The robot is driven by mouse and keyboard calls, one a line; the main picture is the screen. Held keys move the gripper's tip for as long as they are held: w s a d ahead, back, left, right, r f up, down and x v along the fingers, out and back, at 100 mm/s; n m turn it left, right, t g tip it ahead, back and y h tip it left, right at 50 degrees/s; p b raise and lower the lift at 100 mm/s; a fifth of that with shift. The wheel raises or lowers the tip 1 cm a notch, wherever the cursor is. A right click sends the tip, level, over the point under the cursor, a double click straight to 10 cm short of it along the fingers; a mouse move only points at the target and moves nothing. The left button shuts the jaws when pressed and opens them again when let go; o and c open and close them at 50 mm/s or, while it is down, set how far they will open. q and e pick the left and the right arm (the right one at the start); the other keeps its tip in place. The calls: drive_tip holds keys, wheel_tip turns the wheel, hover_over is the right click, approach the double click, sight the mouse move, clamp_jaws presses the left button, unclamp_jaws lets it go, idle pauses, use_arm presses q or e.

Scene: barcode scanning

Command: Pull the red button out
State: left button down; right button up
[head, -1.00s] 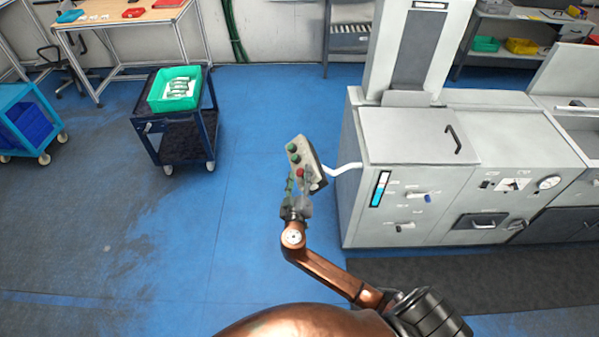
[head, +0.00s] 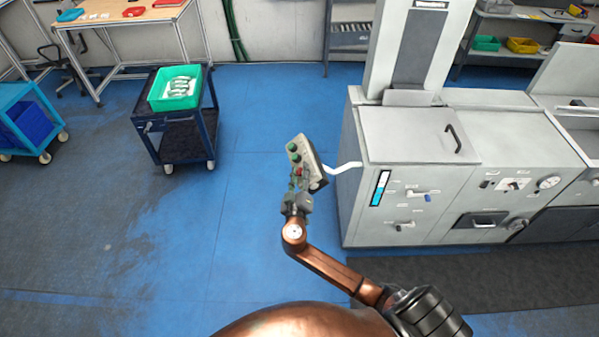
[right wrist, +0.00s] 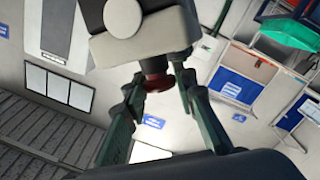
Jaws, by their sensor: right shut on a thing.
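The control box (head: 307,160) is a grey panel on a white arm beside the machine. It has two green buttons (head: 292,147) at its upper end and the red button (head: 299,171) at its lower end. My right gripper (head: 299,183) is at the lower end of the box, its fingers around the red button and partly hiding it. In the right wrist view the red button (right wrist: 156,82) sits between the fingertips, under the box (right wrist: 140,30), and the fingers are shut on it. My left gripper is not in view.
The large grey machine (head: 415,180) stands to the right of the box. A dark cart (head: 150,128) with a green bin (head: 174,103) stands at the left. The blue floor (head: 240,230) around my right arm is clear.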

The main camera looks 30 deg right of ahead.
clamp_jaws()
drive_tip(key=shift+a+r, duration=0.1)
drive_tip(key=shift+a, duration=0.1)
drive_tip(key=shift+w+a+r+b, duration=0.15)
drive_tip(key=shift+a+r+b, duration=0.1)
drive_tip(key=shift+r+b, duration=0.2)
drive_tip(key=o, duration=1.1)
unclamp_jaws()
drive_tip(key=shift+d, duration=0.1)
